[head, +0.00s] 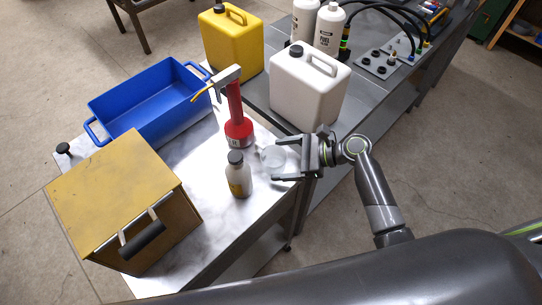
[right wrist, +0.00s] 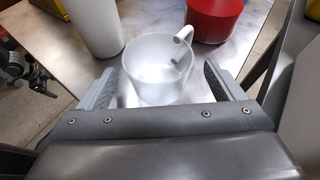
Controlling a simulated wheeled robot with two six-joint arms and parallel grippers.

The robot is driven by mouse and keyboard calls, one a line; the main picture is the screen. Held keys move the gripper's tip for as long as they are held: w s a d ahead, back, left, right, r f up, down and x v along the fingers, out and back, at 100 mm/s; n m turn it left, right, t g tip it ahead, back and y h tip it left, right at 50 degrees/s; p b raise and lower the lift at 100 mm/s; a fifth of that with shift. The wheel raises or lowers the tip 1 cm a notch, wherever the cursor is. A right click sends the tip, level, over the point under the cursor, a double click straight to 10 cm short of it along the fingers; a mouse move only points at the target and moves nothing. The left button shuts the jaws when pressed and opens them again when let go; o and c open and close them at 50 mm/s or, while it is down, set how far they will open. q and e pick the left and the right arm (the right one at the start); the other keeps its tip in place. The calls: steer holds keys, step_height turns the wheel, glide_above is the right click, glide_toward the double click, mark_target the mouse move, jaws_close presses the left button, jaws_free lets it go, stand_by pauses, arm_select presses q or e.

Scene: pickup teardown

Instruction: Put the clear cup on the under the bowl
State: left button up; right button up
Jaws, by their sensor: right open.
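The clear cup (head: 273,158) stands upright on the metal table, near its right edge. In the right wrist view the cup (right wrist: 152,72) is a frosted, see-through mug with its handle toward the upper right. My right gripper (head: 277,160) is open, with one finger on each side of the cup; it also shows in the right wrist view (right wrist: 166,88). I cannot tell whether the fingers touch the cup. I see no bowl in either view. My left gripper is not in view.
A small bottle (head: 238,175) and a red pump can (head: 238,128) stand close to the cup. A yellow box (head: 115,200), a blue bin (head: 150,100) and a white canister (head: 305,88) surround the space. The table's front part is clear.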

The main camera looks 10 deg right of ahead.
mark_target(273, 165)
steer(key=x, duration=0.3)
steer(key=shift+a, duration=0.2)
steer(key=shift+d, duration=0.1)
steer(key=c, duration=1.1)
